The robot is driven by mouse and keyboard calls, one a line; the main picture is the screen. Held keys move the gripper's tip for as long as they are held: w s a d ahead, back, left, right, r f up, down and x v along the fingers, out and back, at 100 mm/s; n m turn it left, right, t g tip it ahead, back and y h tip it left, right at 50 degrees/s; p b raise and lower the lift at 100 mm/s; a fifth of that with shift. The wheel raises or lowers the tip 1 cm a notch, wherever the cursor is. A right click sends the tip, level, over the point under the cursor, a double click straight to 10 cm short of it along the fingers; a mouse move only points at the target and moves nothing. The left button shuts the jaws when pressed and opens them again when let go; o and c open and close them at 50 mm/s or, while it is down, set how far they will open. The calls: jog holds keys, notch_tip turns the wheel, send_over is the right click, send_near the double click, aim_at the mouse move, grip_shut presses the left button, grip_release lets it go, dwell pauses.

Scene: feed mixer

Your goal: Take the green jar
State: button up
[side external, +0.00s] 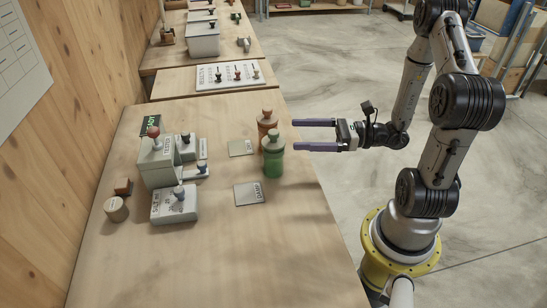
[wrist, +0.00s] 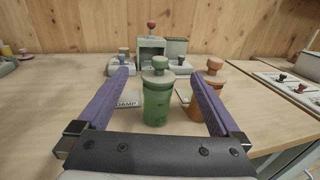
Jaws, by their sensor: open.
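The green jar (side external: 273,155) stands upright on the wooden table near its right edge, with a knobbed lid on top. It also shows in the wrist view (wrist: 158,98), ahead of my gripper and between the lines of its two fingers. My gripper (side external: 297,135) is open and empty, with two long purple fingers pointing at the table. In the side view its fingertips are close to the green jar and the orange jar (side external: 266,122). In the wrist view the orange jar (wrist: 206,80) is partly hidden behind the right finger.
A grey-green box device (side external: 157,163) with a red knob and a smaller lever box (side external: 174,205) stand further left. Flat cards, one marked DAMP (side external: 249,193), lie beside the jars. The table's front part is clear. A panel with knobs (side external: 230,75) lies at the back.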

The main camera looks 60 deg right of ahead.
send_near(273, 157)
jog(key=w+f, duration=0.2)
jog(key=w, duration=0.1)
jog(key=shift+w+d+f, duration=0.25)
jog(key=shift+w+d, duration=0.1)
jog(key=shift+d, duration=0.05)
jog(key=shift+x, duration=3.65)
jog(key=c, duration=1.3)
